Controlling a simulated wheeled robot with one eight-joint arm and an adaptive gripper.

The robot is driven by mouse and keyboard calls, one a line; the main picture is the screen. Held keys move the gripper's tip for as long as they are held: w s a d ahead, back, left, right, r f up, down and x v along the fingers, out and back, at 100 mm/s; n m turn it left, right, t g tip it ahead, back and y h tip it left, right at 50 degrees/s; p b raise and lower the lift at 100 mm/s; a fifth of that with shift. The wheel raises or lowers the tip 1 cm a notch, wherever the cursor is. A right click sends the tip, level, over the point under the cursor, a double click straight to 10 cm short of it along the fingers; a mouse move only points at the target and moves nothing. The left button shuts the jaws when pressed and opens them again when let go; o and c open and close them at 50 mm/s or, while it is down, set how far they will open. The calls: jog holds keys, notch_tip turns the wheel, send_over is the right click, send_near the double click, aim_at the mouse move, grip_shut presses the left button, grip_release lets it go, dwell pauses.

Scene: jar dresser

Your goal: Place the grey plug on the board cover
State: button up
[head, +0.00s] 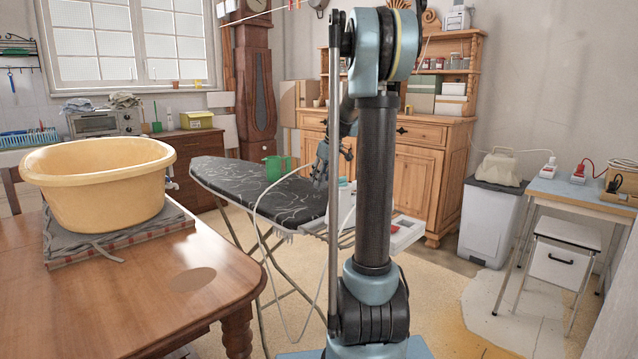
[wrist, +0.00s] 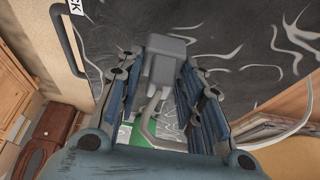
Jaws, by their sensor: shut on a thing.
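The grey plug (wrist: 167,62) sits between the fingers of my gripper (wrist: 168,78) in the wrist view, with a grey cord trailing back from it. My gripper is shut on it. Behind the plug lies the board cover (wrist: 235,45), dark with white curling lines. In the head view the cover (head: 250,188) lies on the ironing board, and my gripper (head: 322,172) is over its right part. The plug is too small to make out there. I cannot tell whether the plug touches the cover.
A whitish object (head: 346,188) is at the board's right end, partly behind my arm. A white cord (head: 259,225) hangs past the board. A wooden table (head: 150,285) with a yellow basin (head: 97,190) is at left.

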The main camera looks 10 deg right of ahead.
jog(key=shift+f, duration=0.75)
jog(key=o, duration=1.1)
jog(key=shift+c, duration=0.2)
jog(key=v, duration=1.2)
